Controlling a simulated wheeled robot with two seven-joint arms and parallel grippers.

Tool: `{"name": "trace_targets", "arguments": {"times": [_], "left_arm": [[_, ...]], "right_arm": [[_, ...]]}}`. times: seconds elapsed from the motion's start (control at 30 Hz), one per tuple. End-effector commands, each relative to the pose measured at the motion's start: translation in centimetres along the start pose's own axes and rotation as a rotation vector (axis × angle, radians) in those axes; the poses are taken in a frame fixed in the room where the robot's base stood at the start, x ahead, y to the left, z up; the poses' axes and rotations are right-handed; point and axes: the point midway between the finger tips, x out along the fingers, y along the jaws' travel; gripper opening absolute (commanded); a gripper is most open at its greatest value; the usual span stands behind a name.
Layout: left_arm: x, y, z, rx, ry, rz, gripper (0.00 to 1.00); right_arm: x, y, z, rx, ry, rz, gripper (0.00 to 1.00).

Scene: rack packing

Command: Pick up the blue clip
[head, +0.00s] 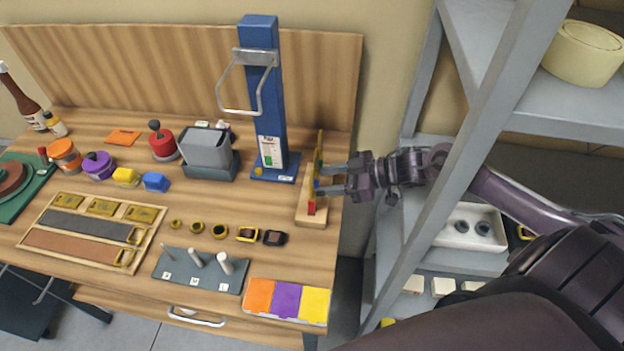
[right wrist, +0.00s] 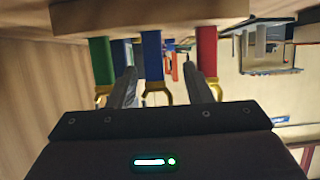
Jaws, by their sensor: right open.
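In the head view my right gripper (head: 322,181) is at the small wooden rack (head: 310,218) on the table's right end. My left gripper is not in view.
A tall blue post with a lever (head: 260,110) stands left of the rack. A grey shelf unit (head: 432,150) is close on the right, beside my right arm. Pegs on a board (head: 182,278), colour cards (head: 287,298) and several jars crowd the table (head: 120,205).

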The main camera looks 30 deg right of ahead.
Motion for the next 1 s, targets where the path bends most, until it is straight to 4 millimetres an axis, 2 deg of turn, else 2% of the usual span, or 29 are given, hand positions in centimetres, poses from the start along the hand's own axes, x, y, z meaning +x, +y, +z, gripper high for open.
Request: {"name": "trace_targets", "arguments": {"times": [0.17, 0.5, 0.77, 1.0], "left_arm": [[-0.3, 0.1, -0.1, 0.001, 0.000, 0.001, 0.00], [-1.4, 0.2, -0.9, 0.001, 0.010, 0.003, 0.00], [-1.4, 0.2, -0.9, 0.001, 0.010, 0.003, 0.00], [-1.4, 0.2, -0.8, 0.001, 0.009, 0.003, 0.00]], "right_arm": [[1.1, 0.2, 0.0, 0.000, 0.004, 0.002, 0.45], [5.1, 0.5, 0.7, -0.003, 0.004, 0.002, 0.45], [5.4, 0.4, 0.9, -0.003, 0.002, 0.001, 0.45], [5.4, 0.4, 0.9, -0.003, 0.002, 0.001, 0.15]]}}
